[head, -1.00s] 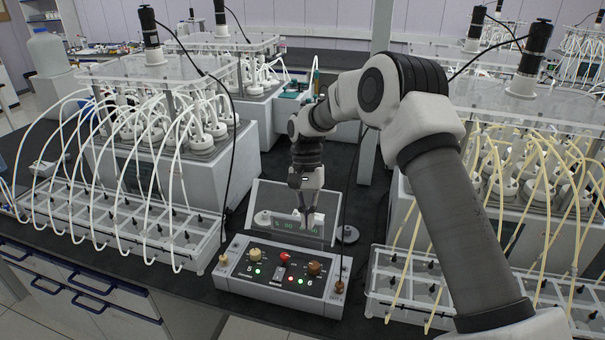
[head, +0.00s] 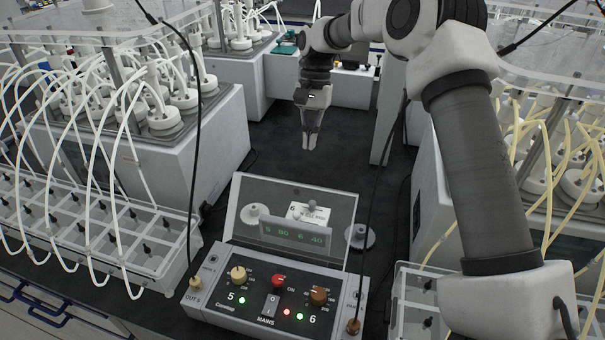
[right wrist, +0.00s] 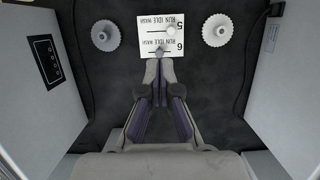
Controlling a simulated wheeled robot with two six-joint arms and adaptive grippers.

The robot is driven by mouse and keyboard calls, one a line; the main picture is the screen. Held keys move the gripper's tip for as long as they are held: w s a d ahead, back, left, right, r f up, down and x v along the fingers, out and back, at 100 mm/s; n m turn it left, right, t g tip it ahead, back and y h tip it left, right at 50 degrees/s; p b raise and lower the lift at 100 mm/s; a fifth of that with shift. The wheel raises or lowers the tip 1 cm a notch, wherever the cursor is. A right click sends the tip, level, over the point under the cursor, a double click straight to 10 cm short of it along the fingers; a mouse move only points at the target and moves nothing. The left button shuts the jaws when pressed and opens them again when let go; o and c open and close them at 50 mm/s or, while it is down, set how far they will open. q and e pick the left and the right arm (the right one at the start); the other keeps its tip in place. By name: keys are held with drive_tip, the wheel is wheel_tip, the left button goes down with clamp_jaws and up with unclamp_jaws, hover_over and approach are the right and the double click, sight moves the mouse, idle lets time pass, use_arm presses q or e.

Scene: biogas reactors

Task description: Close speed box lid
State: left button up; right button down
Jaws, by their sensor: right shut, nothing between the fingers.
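The speed box (head: 270,300) sits on the dark bench, with knobs, a mains switch and small lights on its top panel. Its clear lid (head: 336,207) stands up, tilted back at the box's rear edge, and is open. A small display reading green digits (head: 296,237) shows at the lid's lower part. My right gripper (head: 309,147) is shut and empty, pointing down behind the lid and apart from it in the picture. In the right wrist view its fingertips (right wrist: 158,90) lie near a white RUN/IDLE/WASH plate (right wrist: 162,35). My left gripper is not in view.
Reactor housings (head: 190,140) stand left and right of the bench strip. Black cables (head: 198,150) hang on both sides of the box.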

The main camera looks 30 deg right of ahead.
drive_tip(key=s+p+x, duration=0.1)
drive_tip(key=p+x, duration=0.2)
drive_tip(key=x, duration=0.6)
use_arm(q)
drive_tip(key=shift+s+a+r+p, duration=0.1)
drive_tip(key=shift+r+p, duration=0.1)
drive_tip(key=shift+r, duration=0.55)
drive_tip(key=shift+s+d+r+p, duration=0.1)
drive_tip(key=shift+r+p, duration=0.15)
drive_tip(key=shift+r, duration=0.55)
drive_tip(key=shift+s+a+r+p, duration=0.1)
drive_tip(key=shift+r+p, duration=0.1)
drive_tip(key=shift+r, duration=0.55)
use_arm(e)
drive_tip(key=shift+s+a+r, duration=0.45)
drive_tip(key=shift+a+r, duration=0.2)
drive_tip(key=shift+a, duration=0.1)
drive_tip(key=shift+s+a+r, duration=0.45)
drive_tip(key=shift+a+r, duration=0.15)
drive_tip(key=shift+a, duration=0.2)
